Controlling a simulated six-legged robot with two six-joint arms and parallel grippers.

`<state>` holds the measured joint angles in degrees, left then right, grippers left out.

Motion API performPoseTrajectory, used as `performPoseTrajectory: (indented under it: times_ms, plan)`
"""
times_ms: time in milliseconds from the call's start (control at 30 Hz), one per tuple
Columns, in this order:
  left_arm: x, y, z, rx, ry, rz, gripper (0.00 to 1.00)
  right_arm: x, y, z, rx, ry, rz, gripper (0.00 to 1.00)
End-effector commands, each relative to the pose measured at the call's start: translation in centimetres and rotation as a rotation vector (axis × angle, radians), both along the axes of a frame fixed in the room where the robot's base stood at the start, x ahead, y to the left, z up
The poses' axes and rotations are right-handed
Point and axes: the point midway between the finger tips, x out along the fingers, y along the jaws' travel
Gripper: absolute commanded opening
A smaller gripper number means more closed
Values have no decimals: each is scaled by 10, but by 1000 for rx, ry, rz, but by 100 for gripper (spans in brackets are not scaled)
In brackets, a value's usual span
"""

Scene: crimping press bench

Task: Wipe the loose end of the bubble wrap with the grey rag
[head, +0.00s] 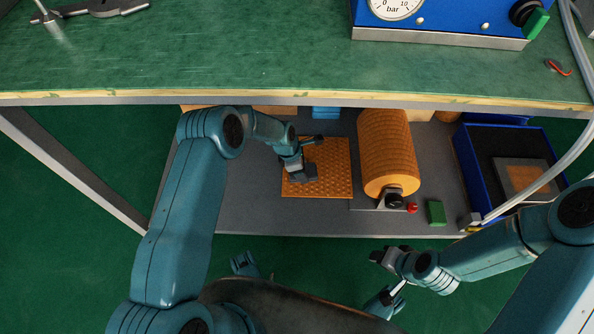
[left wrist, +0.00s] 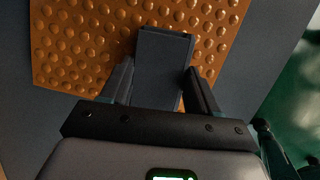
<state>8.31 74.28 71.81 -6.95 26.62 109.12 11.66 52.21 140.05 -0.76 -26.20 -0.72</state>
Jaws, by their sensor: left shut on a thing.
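The orange bubble wrap comes off a roll (head: 385,140) on the lower shelf. Its loose end (head: 335,165) lies flat to the left of the roll, dimpled all over; it also fills much of the left wrist view (left wrist: 75,45). My left gripper (head: 300,172) is over the left part of this sheet, shut on the grey rag (left wrist: 162,60), which looks like a flat folded pad. The rag is over the sheet; whether it touches is hard to tell. My right gripper (head: 388,256) is in front of the shelf, away from the wrap, its jaw opening unclear.
The green bench top (head: 250,60) overhangs the shelf (head: 230,190). Right of the roll are a red knob (head: 412,208), a green block (head: 436,212) and a blue bin (head: 480,170). A grey hose (head: 550,178) hangs at the right.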

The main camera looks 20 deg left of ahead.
Motion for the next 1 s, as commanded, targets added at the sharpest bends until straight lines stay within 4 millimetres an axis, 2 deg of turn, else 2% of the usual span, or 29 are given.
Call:
performPoseTrajectory:
  times_ms: [200,467,700,1000]
  plan:
    - [-5,-8,-2,-2,11,-1,32,0,0,2,0,0,0,43]
    - [-15,10,0,-2,13,-1,32,0,0,12,0,0,0,43]
    - [-12,22,1,-2,10,0,32,0,0,8,0,0,0,43]
    - [-2,3,3,-1,5,-2,32,0,0,0,0,0,0,43]
